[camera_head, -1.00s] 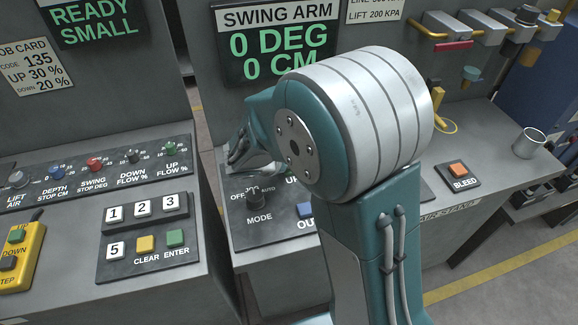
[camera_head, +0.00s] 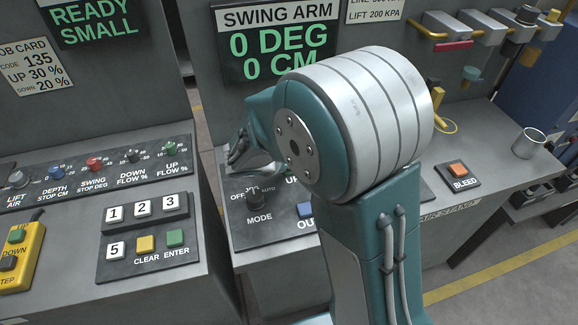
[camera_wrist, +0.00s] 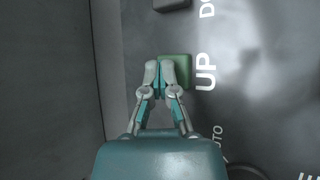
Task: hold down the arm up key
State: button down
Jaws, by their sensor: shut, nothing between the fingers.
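The green arm up key (camera_wrist: 177,69) shows in the wrist view beside the printed word UP. My gripper (camera_wrist: 161,66) is shut and empty, with its fingertips over the key's left part and hiding some of it. I cannot tell whether the tips touch or press the key. The swing arm display (camera_head: 278,43) reads 0 DEG and 0 CM.
The mode knob (camera_head: 257,198) and a blue key (camera_head: 305,209) sit on the same panel. A dark grey key (camera_wrist: 172,3) is at the wrist view's top edge. A keypad (camera_head: 145,240) stands left, and an orange bleed button (camera_head: 458,169) right.

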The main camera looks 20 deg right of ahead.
jog(key=shift+r, duration=0.85)
jog(key=shift+r, duration=2.55)
